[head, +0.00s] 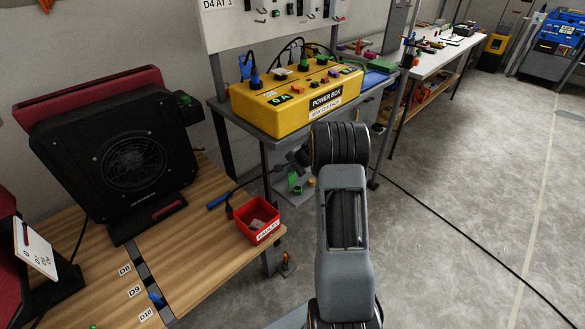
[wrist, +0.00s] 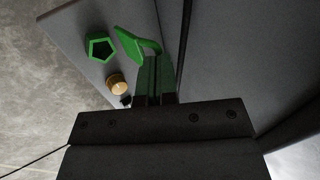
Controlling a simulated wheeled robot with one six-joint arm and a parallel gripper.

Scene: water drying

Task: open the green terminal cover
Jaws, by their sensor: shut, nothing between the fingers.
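A green flap (wrist: 130,44), which looks like the terminal cover, stands out from the grey panel in the wrist view. A green five-sided ring (wrist: 98,48) sits to its left, and a tan round knob (wrist: 116,83) lies below. In the head view, small green parts (head: 293,180) show under the power box table, too small to tell apart. My gripper (wrist: 153,60) is shut and empty, its fingertips close to the flap's right end. I cannot tell if they touch it. In the head view my arm hides much of this area.
The yellow power box (head: 300,98) stands on a grey table above the green parts. A wooden bench (head: 200,262) with a red bin (head: 257,220) and a black fan (head: 130,155) is on the left. Open floor (head: 470,190) lies right, crossed by a black cable.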

